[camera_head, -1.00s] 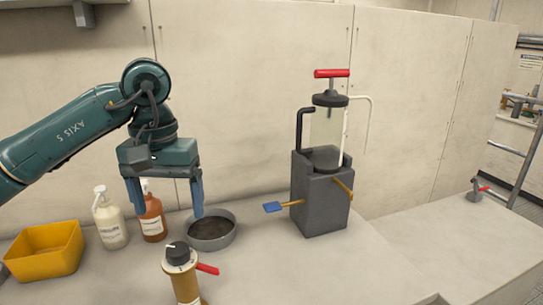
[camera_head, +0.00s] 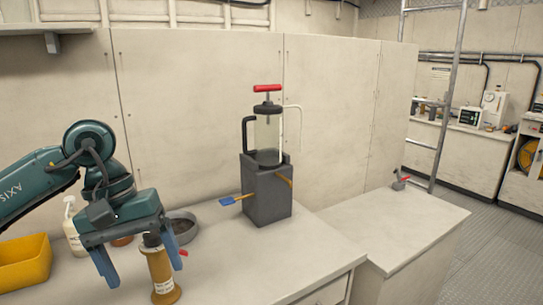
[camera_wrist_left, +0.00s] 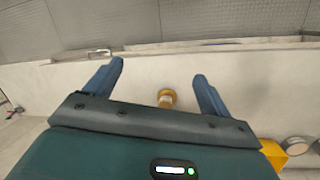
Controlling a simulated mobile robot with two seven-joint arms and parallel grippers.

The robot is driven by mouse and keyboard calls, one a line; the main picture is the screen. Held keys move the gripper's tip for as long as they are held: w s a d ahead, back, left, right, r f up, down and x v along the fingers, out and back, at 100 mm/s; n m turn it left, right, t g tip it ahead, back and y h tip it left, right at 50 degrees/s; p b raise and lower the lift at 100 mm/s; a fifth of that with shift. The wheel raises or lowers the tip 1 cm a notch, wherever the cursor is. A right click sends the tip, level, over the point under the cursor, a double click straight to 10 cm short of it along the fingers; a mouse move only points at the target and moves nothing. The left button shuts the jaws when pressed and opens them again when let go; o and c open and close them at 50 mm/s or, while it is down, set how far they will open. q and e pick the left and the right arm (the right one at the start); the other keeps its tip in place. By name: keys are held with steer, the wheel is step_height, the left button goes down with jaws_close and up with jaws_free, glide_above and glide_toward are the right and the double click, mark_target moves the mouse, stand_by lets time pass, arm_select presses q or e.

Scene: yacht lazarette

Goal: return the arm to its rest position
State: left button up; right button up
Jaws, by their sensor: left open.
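My left arm comes in from the left and its gripper (camera_head: 146,275) points down over the near left part of the counter. Its two blue fingers are wide apart, with nothing held. In the head view a brass cylinder with a dark cap (camera_head: 162,275) shows between the fingers. In the wrist view the cylinder (camera_wrist_left: 167,98) stands below and beyond the gripper (camera_wrist_left: 158,70), apart from both fingers. My right gripper is not in view.
A yellow bin (camera_head: 25,262), a pale pump bottle (camera_head: 74,230) and a round grey pan (camera_head: 182,228) stand near the arm. The bottle is partly hidden. A grey pump block with a clear cylinder (camera_head: 266,190) stands further right. The counter's right front (camera_head: 290,255) is clear.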

arm_select(q)
steer(key=s+d+n+t+h+p, duration=0.1)
steer(key=s+d+n+h, duration=0.1)
steer(key=d+n+h, duration=0.85)
steer(key=s+d+n+h, duration=0.2)
steer(key=d+n+h, duration=0.7)
steer(key=d+n, duration=0.15)
steer(key=w+a+f+n+t+y, duration=0.2)
steer(key=a+f+n+t+y, duration=0.15)
steer(key=n+t, duration=0.45)
steer(key=w+a+f+n+t+y+p, duration=0.1)
steer(key=a+f+n+t+y, duration=0.25)
steer(key=n, duration=0.95)
steer(key=w+a+f+n+t+y, duration=0.2)
steer(key=f+n+t+y, duration=0.3)
steer(key=n, duration=0.5)
steer(key=s+a+f+n+g+y, duration=0.3)
steer(key=s+f+n, duration=0.3)
steer(key=f, duration=0.4)
steer(key=s+a+f+n+g+y, duration=0.3)
steer(key=s+f+n, duration=0.4)
steer(key=f, duration=0.3)
steer(key=shift+a+f+n+y, duration=0.25)
steer(key=shift+n+y, duration=0.1)
steer(key=shift+n, duration=0.45)
